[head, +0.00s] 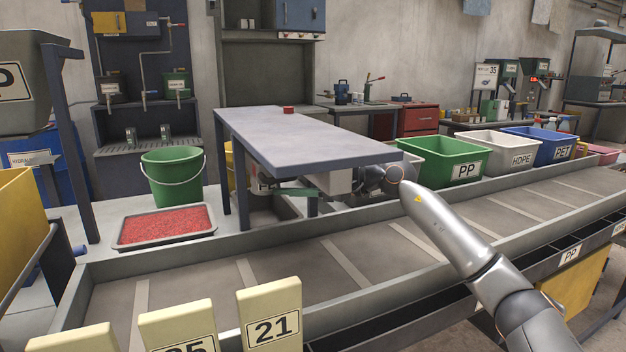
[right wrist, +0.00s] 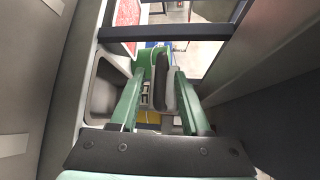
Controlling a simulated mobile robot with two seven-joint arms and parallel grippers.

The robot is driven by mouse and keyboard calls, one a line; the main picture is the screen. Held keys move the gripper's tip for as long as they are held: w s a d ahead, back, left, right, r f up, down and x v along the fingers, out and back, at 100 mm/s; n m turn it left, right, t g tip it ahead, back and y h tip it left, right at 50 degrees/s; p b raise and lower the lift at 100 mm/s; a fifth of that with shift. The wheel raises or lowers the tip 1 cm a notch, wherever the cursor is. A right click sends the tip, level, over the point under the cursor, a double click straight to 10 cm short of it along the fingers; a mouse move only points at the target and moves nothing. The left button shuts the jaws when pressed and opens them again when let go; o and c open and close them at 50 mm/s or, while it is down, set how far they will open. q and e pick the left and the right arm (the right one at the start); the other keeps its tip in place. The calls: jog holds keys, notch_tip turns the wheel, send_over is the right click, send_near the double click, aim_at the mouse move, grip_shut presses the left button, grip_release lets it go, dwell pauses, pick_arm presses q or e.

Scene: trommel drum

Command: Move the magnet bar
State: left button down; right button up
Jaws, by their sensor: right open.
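My right gripper (head: 272,189) is under the grey-topped table, its green fingers pointing left below the tabletop. In the right wrist view the open gripper (right wrist: 160,74) has a green finger on each side. A dark upright bar-like piece (right wrist: 163,85) shows between the fingers, nearer the right one. I cannot tell whether it is the magnet bar or whether a finger touches it. No other thing is clearly a magnet bar in the head view; the table partly hides the space below. My left gripper is not in view.
A green bucket (head: 172,175) and a tray of red granules (head: 165,227) are to the left. Green PP (head: 440,160), white and blue bins stand right. A conveyor (head: 300,265) runs in front.

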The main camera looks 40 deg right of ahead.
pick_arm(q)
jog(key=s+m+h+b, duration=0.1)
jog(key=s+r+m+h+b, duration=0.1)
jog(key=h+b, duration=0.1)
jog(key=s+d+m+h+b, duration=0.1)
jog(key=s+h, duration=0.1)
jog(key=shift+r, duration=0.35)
pick_arm(e)
jog(key=v, duration=1.1)
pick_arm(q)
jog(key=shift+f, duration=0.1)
pick_arm(e)
jog(key=shift+s+d, duration=0.1)
